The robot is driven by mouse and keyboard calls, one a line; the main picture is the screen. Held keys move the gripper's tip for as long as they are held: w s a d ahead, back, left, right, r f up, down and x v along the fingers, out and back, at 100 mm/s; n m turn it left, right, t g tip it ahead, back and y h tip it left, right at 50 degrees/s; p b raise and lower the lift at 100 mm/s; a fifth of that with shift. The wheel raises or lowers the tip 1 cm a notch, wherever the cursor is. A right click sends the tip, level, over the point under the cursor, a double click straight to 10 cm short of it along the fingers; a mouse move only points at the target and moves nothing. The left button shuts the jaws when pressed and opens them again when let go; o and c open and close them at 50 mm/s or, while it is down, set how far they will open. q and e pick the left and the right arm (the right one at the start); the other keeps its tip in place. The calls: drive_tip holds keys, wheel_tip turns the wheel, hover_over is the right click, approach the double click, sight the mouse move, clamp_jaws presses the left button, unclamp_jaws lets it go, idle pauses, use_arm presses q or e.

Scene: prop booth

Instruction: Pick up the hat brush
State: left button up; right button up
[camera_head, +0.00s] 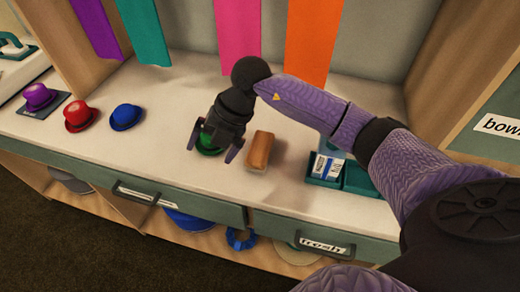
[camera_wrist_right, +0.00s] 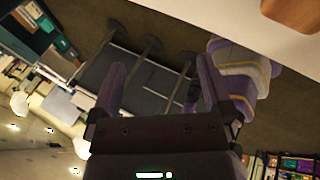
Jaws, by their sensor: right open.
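The hat brush appears to be the brown, block-like wooden piece (camera_head: 260,150) on the white counter, right of my right gripper. A brown piece that looks like the same brush shows at the top right corner of the right wrist view (camera_wrist_right: 293,14). My right gripper (camera_head: 213,146) is open over a green hat (camera_head: 209,149), which it partly hides. In the right wrist view its two purple fingers (camera_wrist_right: 160,85) stand apart with nothing between them. I cannot tell whether it touches the hat. My left gripper is not in view.
Purple (camera_head: 39,96), red (camera_head: 78,115) and blue (camera_head: 126,117) hats stand at the left. A teal tray (camera_head: 359,178) is right of the brush. Drawers (camera_head: 303,240) line the counter's front. The counter between the blue hat and my gripper is clear.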

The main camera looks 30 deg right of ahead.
sight(260, 146)
drive_tip(key=d+m+h, duration=0.1)
drive_tip(key=d+h, duration=0.1)
drive_tip(key=d, duration=0.1)
drive_tip(key=d+m+g+h, duration=0.1)
drive_tip(key=d+h, duration=0.1)
drive_tip(key=d, duration=0.2)
drive_tip(key=d+r+m+h, duration=0.1)
drive_tip(key=d, duration=0.3)
drive_tip(key=shift+s+d+g+h, duration=0.2)
drive_tip(key=shift+g+h, duration=0.1)
drive_tip(key=shift+h, duration=0.1)
drive_tip(key=f+b, duration=0.2)
drive_tip(key=f, duration=0.2)
drive_tip(key=f+b, duration=0.2)
drive_tip(key=f, duration=0.3)
drive_tip(key=shift+w+a+f, duration=0.1)
drive_tip(key=shift+w+f, duration=0.1)
drive_tip(key=shift+f, duration=0.1)
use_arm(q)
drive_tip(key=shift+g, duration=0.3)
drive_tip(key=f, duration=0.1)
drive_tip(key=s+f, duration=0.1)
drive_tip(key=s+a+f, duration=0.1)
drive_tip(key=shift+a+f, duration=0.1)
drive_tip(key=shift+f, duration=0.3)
use_arm(e)
drive_tip(key=shift+r, duration=0.15)
drive_tip(key=shift+c, duration=0.3)
